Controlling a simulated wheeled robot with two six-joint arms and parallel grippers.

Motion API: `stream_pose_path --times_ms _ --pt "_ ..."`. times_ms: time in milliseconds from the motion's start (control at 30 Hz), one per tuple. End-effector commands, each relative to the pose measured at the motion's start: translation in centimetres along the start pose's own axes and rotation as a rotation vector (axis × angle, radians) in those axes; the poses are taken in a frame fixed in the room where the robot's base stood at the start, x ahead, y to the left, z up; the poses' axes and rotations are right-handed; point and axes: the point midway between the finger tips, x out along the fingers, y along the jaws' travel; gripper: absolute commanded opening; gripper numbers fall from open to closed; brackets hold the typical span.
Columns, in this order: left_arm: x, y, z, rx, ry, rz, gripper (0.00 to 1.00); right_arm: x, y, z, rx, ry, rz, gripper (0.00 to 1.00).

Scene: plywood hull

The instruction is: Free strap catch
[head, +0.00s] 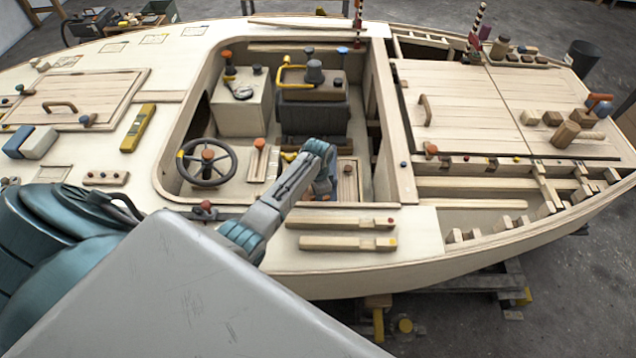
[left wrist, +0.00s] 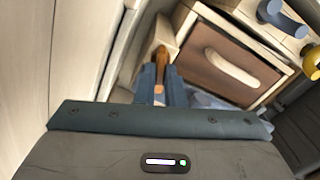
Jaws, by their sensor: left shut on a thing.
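In the left wrist view, an orange-brown lever (left wrist: 161,56) on a pale wooden block lies between the fingers of my left gripper (left wrist: 162,88). The gripper is shut on this lever, which may be the strap catch. Blue-grey material (left wrist: 205,99) shows just beside the fingers; I cannot tell whether it is a strap. In the head view, my left arm reaches over the near cockpit edge, with its gripper (head: 326,184) low inside the cockpit. Its fingertips and the lever are hidden there. My right gripper is not in view.
A drawer front with a pale handle (left wrist: 232,70) is close to the fingers. The cockpit also holds a steering wheel (head: 207,162), an orange-knobbed lever (head: 259,145) and a dark seat-like unit (head: 312,108). Two wooden bars (head: 345,243) lie on the near deck.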

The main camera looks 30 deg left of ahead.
Motion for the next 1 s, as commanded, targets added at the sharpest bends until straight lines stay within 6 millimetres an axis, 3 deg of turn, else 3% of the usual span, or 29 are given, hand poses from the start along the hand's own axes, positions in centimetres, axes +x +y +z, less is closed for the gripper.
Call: stream_pose_path --times_ms 300,1000 --pt "-0.4 -0.2 0.0 -0.300 0.000 0.000 0.00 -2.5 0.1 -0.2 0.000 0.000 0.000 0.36" --pt "-0.2 -0.6 0.2 -0.942 0.000 0.000 0.00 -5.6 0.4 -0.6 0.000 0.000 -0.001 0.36"
